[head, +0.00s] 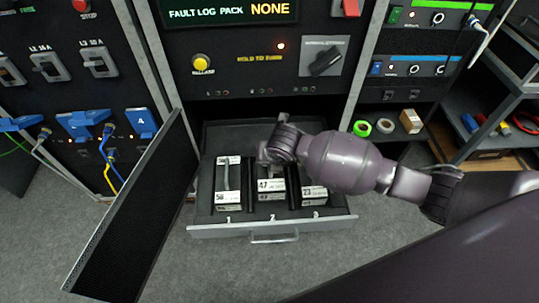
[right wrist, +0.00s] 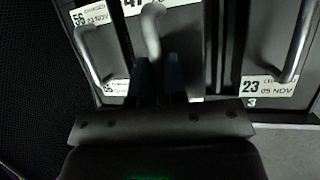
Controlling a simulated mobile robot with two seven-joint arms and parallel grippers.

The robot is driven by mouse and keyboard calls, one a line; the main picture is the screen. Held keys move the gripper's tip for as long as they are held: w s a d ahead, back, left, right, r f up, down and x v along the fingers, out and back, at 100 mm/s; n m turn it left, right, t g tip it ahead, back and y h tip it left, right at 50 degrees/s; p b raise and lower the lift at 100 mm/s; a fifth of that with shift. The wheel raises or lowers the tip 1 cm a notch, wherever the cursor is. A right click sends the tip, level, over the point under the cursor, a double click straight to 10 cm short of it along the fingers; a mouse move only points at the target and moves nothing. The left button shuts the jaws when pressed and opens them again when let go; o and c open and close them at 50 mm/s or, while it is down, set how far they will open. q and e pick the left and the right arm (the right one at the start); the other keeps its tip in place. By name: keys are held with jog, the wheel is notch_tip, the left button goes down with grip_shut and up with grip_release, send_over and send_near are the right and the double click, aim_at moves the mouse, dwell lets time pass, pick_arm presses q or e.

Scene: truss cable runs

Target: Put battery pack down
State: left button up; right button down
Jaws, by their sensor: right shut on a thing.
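The battery pack labelled 47 (head: 271,186) is at the middle bay, marked 2, of the open drawer (head: 320,226). My right gripper (right wrist: 156,75) is shut on its grey handle (right wrist: 151,28), which rises between the two fingers in the right wrist view. I cannot tell whether this pack rests fully on the drawer floor. In the head view my right wrist hides the back of the pack. A pack labelled 56 (head: 228,199) sits in bay 1 on the left. A pack labelled 23 (head: 314,192) sits in bay 3 on the right. My left gripper is not in view.
A black perforated door (head: 130,215) stands open left of the drawer. The control panel (head: 260,60) rises behind, its display reading FAULT LOG PACK NONE (head: 230,11). Tape rolls (head: 384,126) and a small box (head: 411,121) lie on a shelf to the right. Floor in front is clear.

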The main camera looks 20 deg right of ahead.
notch_tip(320, 180, down, 4)
jog(key=shift+f+b, duration=0.25)
jog(key=shift+b, duration=0.4)
jog(key=shift+f, duration=0.35)
